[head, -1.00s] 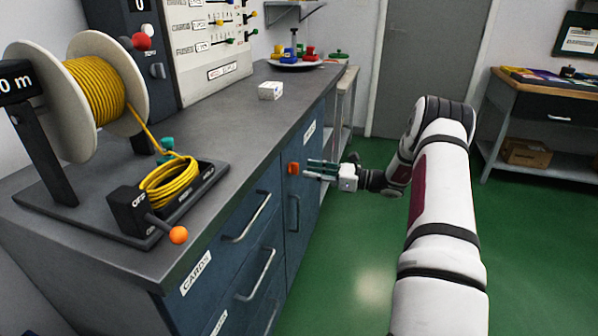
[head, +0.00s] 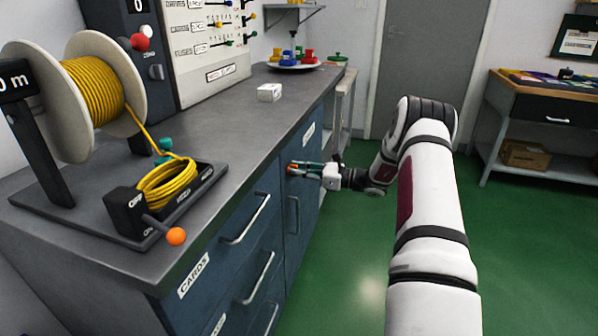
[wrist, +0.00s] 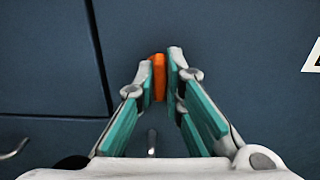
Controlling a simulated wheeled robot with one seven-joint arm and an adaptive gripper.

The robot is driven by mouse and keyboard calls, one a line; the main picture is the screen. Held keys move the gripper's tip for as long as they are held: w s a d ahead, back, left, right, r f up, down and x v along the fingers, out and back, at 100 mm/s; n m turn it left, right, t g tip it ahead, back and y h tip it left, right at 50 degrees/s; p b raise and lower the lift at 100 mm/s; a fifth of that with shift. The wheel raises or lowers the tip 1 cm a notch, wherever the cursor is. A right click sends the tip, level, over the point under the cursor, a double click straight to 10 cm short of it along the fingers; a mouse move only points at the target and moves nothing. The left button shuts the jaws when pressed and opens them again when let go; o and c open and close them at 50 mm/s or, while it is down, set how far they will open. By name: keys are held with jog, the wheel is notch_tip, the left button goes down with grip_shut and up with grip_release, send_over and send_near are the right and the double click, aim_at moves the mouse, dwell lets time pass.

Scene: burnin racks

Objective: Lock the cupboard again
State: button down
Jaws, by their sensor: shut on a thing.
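The blue cupboard door (head: 297,222) is at the far end of the bench front and looks closed. It has a vertical handle (head: 292,214) and a small orange lock knob near its top left. In the wrist view the orange knob (wrist: 158,76) stands upright against the dark blue door (wrist: 230,50). My gripper (head: 300,167) has reached the door front at the knob. In the wrist view my gripper (wrist: 160,75) has its fingers on either side of the knob, shut on it. The fingers partly hide the knob in the head view.
Drawers with metal handles (head: 247,222) line the bench front nearer me. On the bench top (head: 215,135) are a yellow cable reel (head: 95,92), a switch box with an orange-tipped lever (head: 175,236) and a white box (head: 269,92). The green floor (head: 345,260) beside the bench is clear.

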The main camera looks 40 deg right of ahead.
jog(key=shift+n, duration=0.4)
jog(key=n+b, duration=0.3)
jog(key=n, duration=0.2)
jog(key=n+b, duration=0.4)
jog(key=n, duration=0.2)
jog(key=n+b, duration=0.4)
jog(key=n, duration=0.1)
jog(key=shift+s+a+f+n, duration=0.15)
jog(key=shift+f+n, duration=0.15)
jog(key=shift+n, duration=0.4)
jog(key=c, duration=1.7)
grip_release()
